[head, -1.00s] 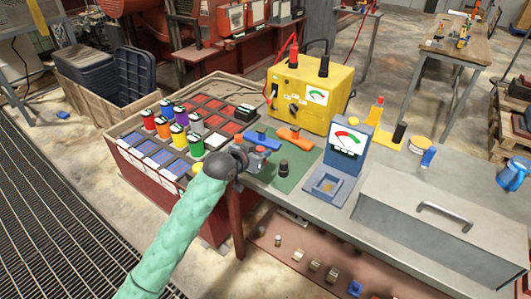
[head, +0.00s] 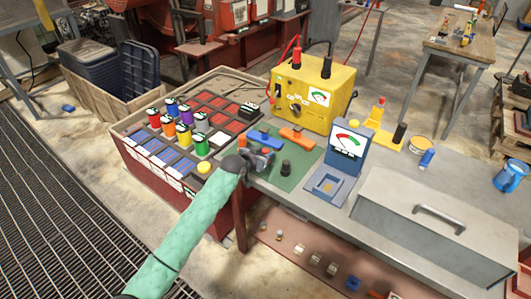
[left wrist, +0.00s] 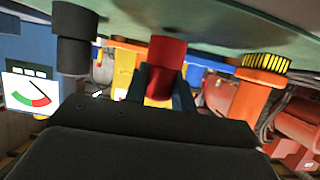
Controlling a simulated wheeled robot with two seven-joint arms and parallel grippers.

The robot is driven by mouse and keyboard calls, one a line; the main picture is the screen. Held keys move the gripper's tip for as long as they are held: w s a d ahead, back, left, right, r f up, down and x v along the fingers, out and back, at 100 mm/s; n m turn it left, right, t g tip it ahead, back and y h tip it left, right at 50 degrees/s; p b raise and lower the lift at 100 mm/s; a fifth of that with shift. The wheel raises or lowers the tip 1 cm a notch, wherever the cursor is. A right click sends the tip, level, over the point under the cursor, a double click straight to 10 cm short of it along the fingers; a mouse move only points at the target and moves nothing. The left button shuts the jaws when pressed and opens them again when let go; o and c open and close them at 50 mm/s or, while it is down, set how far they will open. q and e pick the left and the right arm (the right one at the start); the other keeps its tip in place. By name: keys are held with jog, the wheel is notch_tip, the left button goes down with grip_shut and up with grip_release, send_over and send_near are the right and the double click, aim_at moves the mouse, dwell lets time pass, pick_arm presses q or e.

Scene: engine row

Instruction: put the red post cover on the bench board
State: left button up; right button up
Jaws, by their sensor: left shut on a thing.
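My left gripper (head: 264,160) is at the left edge of the green bench board (head: 302,176). In the left wrist view, which is upside down, it is shut on the red post cover (left wrist: 167,52), a short red cylinder. The cover's end is close against the board's underside-up surface (left wrist: 215,28); I cannot tell whether they touch. In the head view the cover is hidden by the gripper. A black post cover (head: 286,168) stands upright on the board, and shows in the wrist view (left wrist: 75,38). My right gripper is not in view.
A blue clip (head: 263,139) and an orange clip (head: 297,137) lie behind the gripper. A blue meter (head: 344,148) stands right of the board, the yellow meter box (head: 312,92) behind it. A tray of coloured jars (head: 125,128) is at left, a grey toolbox (head: 435,225) at right.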

pick_arm(q)
jog(key=shift+f, duration=0.35)
jog(key=shift+f, duration=0.15)
jog(key=o, duration=1)
